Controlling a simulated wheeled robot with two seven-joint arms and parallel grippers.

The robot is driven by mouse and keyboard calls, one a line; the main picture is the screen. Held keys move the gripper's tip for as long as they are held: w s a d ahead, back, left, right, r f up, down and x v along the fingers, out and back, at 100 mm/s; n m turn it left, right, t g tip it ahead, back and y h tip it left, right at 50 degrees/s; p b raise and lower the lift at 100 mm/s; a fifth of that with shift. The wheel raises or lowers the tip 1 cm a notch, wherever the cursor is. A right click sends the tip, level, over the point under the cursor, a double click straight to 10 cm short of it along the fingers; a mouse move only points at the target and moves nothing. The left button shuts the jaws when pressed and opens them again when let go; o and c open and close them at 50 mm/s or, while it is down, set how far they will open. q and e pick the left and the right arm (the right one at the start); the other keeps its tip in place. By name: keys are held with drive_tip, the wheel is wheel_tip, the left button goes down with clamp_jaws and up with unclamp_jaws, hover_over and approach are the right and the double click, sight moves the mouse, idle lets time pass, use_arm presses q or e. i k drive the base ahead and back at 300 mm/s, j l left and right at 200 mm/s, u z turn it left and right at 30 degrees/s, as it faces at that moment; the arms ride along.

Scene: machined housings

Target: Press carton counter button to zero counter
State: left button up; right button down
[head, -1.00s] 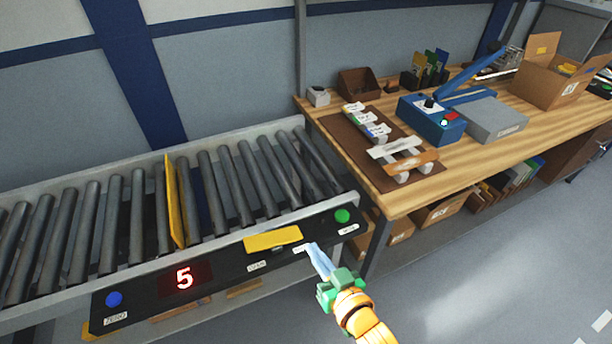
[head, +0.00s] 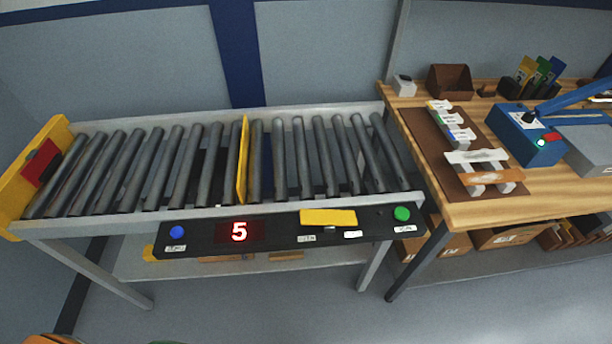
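The blue button (head: 176,232) sits at the left end of the black control panel (head: 205,247) on the conveyor's front. A small white label (head: 175,248) is below it, too blurred to read now. The red counter display (head: 239,233) to its right shows 5. Neither gripper shows in the head view. Only slivers of orange and green, likely my own arm, show at the bottom left edge, and no fingertips are visible.
The roller conveyor (head: 280,203) has a yellow upright plate (head: 242,160) across it and a yellow end stop (head: 40,160) at left. A yellow flap (head: 328,217) and a green button (head: 402,213) are on the panel's right. A wooden workbench (head: 470,215) stands at right. Floor in front is clear.

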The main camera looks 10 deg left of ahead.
sight(177, 232)
drive_tip(key=i+j+u, duration=0.1)
drive_tip(key=u, duration=1.5)
